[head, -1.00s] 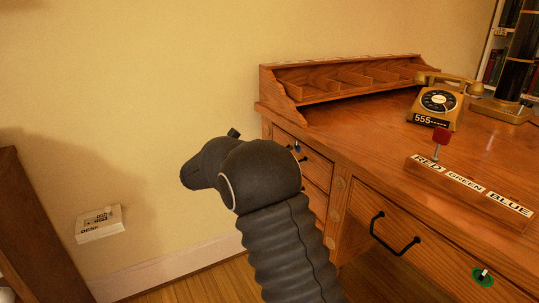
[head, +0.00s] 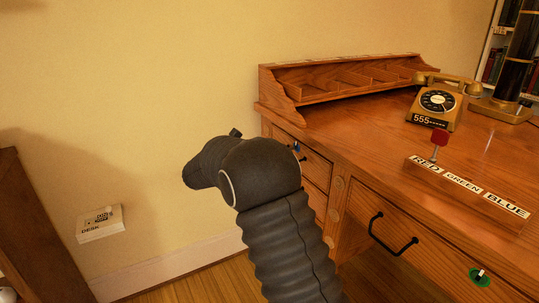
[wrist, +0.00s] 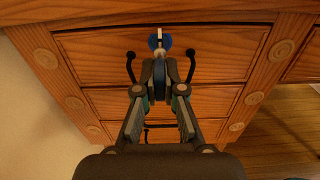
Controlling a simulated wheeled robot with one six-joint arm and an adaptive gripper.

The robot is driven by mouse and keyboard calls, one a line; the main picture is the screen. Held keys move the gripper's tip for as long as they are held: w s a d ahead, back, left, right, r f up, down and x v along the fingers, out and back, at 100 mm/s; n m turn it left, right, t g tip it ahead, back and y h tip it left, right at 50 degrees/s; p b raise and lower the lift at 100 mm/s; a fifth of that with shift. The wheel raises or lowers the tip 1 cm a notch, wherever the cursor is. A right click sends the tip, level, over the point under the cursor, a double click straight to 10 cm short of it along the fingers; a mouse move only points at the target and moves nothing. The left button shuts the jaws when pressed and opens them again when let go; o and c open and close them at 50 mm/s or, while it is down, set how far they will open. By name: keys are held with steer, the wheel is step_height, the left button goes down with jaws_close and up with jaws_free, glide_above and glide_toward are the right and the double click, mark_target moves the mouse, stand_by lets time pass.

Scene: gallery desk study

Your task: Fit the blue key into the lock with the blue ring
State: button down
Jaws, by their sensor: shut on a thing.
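In the wrist view my gripper (wrist: 160,84) is shut on the blue key (wrist: 159,72), with the key's blue head between the fingertips. The key points toward the lock with the blue ring (wrist: 153,43) on the upper drawer front. A pale upright piece shows at the middle of that ring. The key's tip is close to the lock, but I cannot tell whether it touches or has entered. In the head view my arm hides the gripper and key; only a small dark blue spot shows beside the arm, at the drawer.
A black drawer handle (wrist: 131,68) stands around the lock area. The desk (head: 370,125) carries a key rack (head: 465,192) labelled RED, GREEN, BLUE, with a red key (head: 439,138) standing in it. A lock with a green ring (head: 474,274) is lower right. A telephone (head: 436,105) stands behind.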

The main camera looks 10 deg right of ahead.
steer(key=shift+p+x, duration=0.5)
steer(key=shift+x, duration=0.9)
stand_by(0.4)
steer(key=c, duration=0.7)
jaws_free()
steer(key=shift+p, duration=0.35)
steer(key=shift+a, duration=0.15)
